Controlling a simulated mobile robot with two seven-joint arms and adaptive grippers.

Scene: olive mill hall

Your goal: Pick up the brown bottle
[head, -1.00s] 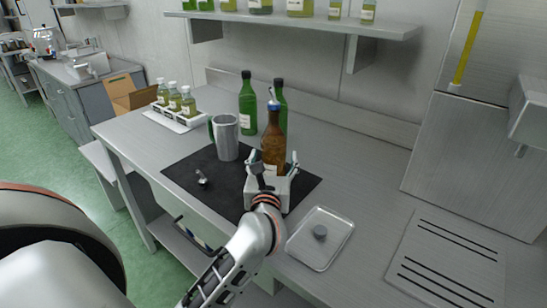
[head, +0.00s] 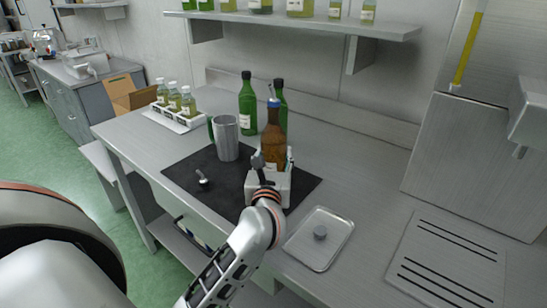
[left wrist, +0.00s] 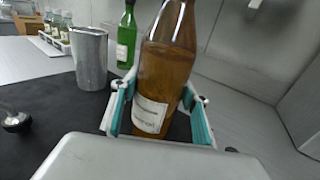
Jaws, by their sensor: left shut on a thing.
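The brown bottle (head: 273,130) stands upright on the black mat (head: 217,187), with a blue cap and a pale label. In the left wrist view the bottle (left wrist: 166,75) stands between the teal-lined fingers. My left gripper (head: 271,163) is shut around the lower part of the bottle; in the left wrist view the gripper (left wrist: 158,110) has a finger on each side of it. The gripper body hides the bottle's base in the head view. My right gripper is not in view.
A metal cup (head: 226,138) and a small dark-knobbed tool (head: 203,181) are on the mat, left of the bottle. Two green bottles (head: 247,104) stand behind. A white rack (head: 179,118) holds small bottles at left.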

